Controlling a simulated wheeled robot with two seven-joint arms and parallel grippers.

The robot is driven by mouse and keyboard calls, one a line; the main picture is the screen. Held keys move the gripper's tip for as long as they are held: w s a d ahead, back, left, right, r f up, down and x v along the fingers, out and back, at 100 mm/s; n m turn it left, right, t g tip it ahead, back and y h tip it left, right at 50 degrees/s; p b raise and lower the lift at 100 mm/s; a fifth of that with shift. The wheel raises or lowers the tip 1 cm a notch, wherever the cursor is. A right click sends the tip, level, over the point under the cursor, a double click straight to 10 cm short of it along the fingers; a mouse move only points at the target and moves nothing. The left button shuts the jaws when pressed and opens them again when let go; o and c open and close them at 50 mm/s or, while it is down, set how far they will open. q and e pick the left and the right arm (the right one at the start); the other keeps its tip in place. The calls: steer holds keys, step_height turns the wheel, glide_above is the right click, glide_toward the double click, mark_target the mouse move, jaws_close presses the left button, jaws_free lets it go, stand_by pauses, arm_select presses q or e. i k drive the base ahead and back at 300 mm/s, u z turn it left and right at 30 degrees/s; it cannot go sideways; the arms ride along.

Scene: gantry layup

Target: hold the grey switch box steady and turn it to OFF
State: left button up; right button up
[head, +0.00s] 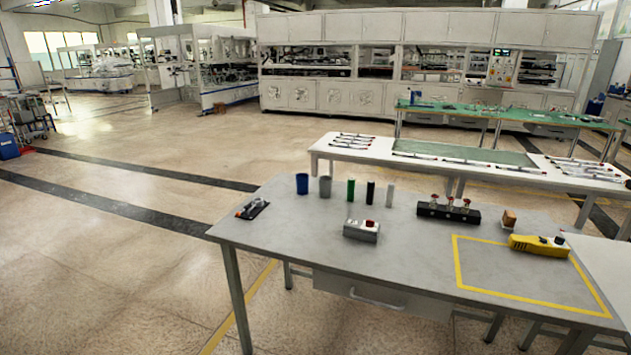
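The grey switch box (361,232) sits upright on the grey table, near the middle of its top in the head view. It is a small light-grey block with a red knob on its top toward the right end and a pale marking toward the left. The knob's setting is too small to read. Nothing touches the box. Neither of my grippers shows in the head view.
Behind the box stand a blue cup (302,184), a grey cup (325,186) and several slim cylinders (370,192). A black block with red knobs (448,213) and a yellow device (538,245) are to the right. The table (290,231) is clear in front.

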mark_target(354, 227)
steer(key=u, duration=0.25)
steer(key=i, duration=1.6)
steer(key=z, duration=0.7)
